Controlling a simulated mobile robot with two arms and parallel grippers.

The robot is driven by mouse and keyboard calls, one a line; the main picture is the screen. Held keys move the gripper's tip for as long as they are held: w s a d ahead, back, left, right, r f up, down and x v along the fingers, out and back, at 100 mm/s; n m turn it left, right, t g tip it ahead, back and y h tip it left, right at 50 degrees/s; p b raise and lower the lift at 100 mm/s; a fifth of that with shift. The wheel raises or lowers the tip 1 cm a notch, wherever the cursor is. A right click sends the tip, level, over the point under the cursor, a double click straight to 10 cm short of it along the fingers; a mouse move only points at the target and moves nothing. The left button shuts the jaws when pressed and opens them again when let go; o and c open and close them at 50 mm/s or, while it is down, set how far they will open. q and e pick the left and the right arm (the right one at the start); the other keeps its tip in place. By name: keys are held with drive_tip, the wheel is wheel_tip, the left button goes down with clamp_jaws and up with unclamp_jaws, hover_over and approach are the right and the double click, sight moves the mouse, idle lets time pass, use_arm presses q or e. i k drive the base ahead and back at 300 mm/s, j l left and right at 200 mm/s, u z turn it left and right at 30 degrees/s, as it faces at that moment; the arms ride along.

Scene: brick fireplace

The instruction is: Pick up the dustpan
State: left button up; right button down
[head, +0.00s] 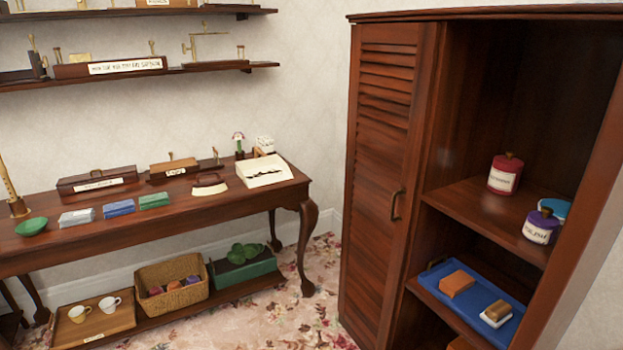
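I cannot make out a thing that is clearly a dustpan. A flat blue tray-like piece (457,293) lies on a lower shelf of the open cabinet at the right, with a small handle-like part at its far left end. On it are an orange-brown block (457,283) and a small brown-and-white block (496,313) that may be a brush. A small cream piece with a dark handle (209,186) lies on the wooden table; I cannot tell what it is. Neither of my grippers is in view.

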sight(249, 167)
drive_tip(key=i+j, duration=0.25)
drive_tip(key=j, duration=0.2)
drive_tip(key=i+j, duration=0.3)
drive_tip(key=j, duration=0.15)
drive_tip(key=i+j+u, duration=0.1)
drive_tip(key=i+j, duration=0.15)
drive_tip(key=j, duration=0.2)
drive_tip(key=z, duration=3.2)
drive_tip(key=u, duration=3.2)
drive_tip(key=i+u, duration=0.3)
drive_tip(key=i, duration=0.6)
